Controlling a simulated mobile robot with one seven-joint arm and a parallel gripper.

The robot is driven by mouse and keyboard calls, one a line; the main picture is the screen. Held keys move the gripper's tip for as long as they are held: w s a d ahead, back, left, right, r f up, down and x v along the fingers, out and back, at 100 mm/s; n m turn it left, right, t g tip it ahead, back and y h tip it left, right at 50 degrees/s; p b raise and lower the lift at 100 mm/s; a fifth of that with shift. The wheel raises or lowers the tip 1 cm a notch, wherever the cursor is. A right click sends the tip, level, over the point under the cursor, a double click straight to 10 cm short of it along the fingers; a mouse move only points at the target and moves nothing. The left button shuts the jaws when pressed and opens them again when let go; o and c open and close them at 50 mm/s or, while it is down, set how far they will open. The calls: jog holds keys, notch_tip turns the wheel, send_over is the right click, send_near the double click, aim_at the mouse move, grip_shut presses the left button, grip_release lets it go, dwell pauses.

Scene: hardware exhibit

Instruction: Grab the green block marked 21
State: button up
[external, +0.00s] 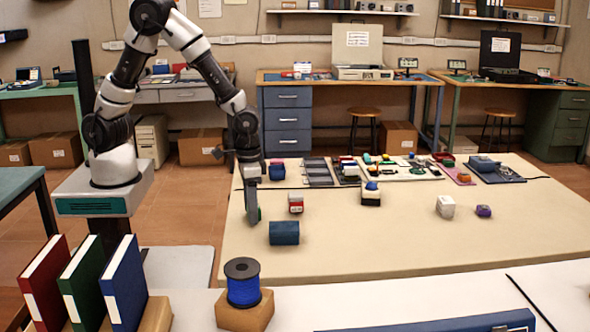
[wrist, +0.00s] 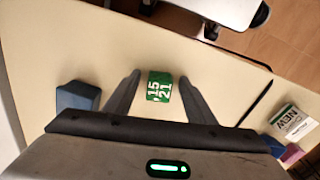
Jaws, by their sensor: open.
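A green block (wrist: 160,86) with white markings reading "15" and "21" lies on the pale table in the wrist view. In the external view my gripper (external: 252,216) points down at the table's left part, and a sliver of the green block (external: 259,213) shows beside the fingers. My gripper is open. Whether a finger touches the block, I cannot tell.
A blue cylinder-like block (external: 284,232) and a red-and-white box (external: 296,204) stand close to the right of my gripper. Blue and pink blocks (external: 277,171) stand behind it. A white box (external: 445,206) and a purple block (external: 484,211) are farther right.

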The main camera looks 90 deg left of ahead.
jog(key=shift+c, duration=0.3)
jog(key=c, duration=1.1)
jog(key=shift+o, duration=0.2)
jog(key=shift+r, duration=0.1)
